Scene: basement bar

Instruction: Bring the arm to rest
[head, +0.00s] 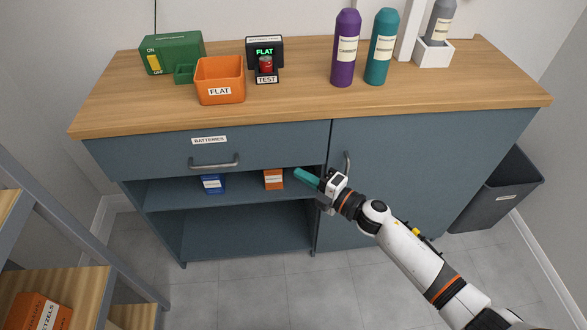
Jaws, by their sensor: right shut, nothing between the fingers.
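My right arm comes in from the lower right. Its gripper (309,179) is in front of the cabinet, near the left edge of the closed door (400,170) and its handle (347,163). A teal part shows at the gripper's tip, in front of the open shelf. The gripper is shut with nothing held. My left gripper is not in view.
The cabinet's wooden top (300,107) holds an orange FLAT bin (219,76), a green box (172,51), a battery tester (265,58) and tall bottles. The BATTERIES drawer (265,148) is closed. Small blue (212,184) and orange (273,179) boxes sit on the shelf. A dark bin (495,195) stands right.

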